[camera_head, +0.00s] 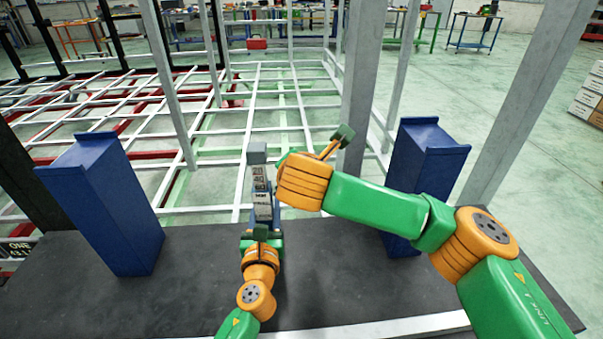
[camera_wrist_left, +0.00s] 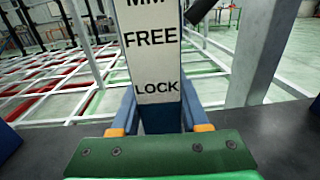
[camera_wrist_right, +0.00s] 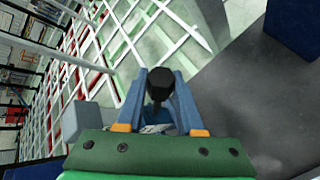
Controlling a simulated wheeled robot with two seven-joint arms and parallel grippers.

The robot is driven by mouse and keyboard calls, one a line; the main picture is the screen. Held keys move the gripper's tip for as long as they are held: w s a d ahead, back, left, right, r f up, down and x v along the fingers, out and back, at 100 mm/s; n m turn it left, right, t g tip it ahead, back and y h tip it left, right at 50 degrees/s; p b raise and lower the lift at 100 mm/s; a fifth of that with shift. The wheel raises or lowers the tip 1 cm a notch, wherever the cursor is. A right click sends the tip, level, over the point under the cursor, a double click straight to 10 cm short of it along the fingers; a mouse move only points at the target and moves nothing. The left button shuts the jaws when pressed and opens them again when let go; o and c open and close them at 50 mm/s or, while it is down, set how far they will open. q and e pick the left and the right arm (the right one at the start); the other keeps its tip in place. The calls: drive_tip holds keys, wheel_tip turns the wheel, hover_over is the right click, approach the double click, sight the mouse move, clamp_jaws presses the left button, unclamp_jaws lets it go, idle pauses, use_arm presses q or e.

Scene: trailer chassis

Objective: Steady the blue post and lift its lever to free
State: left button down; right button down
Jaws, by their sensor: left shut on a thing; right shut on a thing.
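The blue post (camera_head: 257,154) stands upright at the middle of the dark bench, with a white label plate (camera_head: 262,196) on its near face. In the left wrist view, the plate (camera_wrist_left: 155,60) reads FREE above LOCK. My left gripper (camera_head: 262,235) is shut on the post below the plate, one finger on each side. My right gripper (camera_head: 283,166) comes from the right to the post's upper part. In the right wrist view, its fingers are shut on the black lever (camera_wrist_right: 160,84). A dark bar, apparently the lever (camera_wrist_left: 199,11), shows right of the plate, above FREE.
Blue box columns stand on the dark bench (camera_head: 190,290) to the left (camera_head: 112,205) and right (camera_head: 425,165). A grey upright (camera_head: 362,90) rises behind my right forearm. The white and red chassis frame (camera_head: 250,110) lies beyond the bench.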

drive_tip(key=c, duration=0.8)
unclamp_jaws()
drive_tip(key=v, duration=1.2)
